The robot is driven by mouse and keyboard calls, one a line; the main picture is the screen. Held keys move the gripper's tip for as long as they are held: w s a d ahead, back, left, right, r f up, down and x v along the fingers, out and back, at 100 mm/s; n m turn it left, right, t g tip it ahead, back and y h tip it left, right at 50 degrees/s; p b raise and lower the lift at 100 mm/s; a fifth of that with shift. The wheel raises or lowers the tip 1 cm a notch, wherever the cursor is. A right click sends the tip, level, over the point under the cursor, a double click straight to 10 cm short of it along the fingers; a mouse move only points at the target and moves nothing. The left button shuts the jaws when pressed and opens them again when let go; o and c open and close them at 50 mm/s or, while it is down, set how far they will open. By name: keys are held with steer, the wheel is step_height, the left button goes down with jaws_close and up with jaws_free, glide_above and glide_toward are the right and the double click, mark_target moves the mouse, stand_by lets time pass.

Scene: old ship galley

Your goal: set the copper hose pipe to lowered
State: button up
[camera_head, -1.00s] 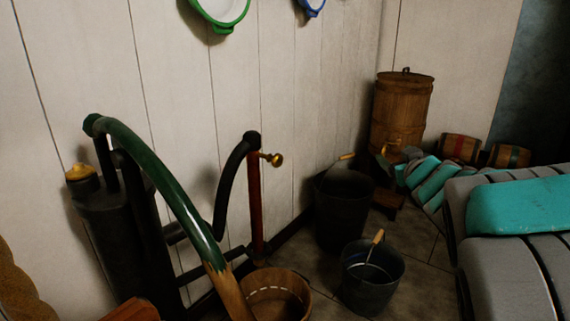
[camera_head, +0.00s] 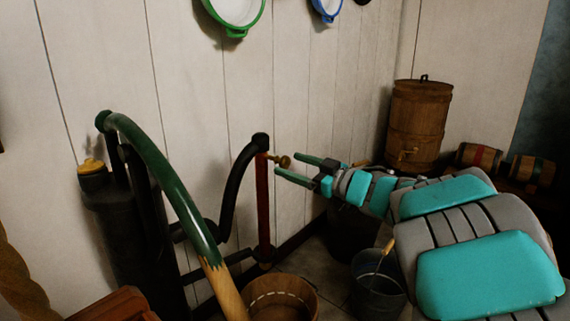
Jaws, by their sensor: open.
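The copper hose pipe (camera_head: 263,208) is a reddish upright tube in the middle of the view. It runs from a black curved pipe at the top down to near the floor. A small brass knob (camera_head: 284,161) sticks out to the right near its top. My gripper (camera_head: 294,168) is open, with two green-grey fingers pointing left. Its fingertips are close to the right of the brass knob, which shows between or just beyond them. I cannot tell whether they touch it. Nothing is held.
A black pump (camera_head: 118,220) with a green curved handle (camera_head: 165,178) stands at the left. A wooden bucket (camera_head: 303,291) sits below the pipe. A metal bucket (camera_head: 378,293) stands right of it, partly behind my arm. A wooden barrel (camera_head: 418,125) stands at the back wall.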

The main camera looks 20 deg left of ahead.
mark_target(288, 163)
steer(key=shift+x, duration=1.65)
jaws_close()
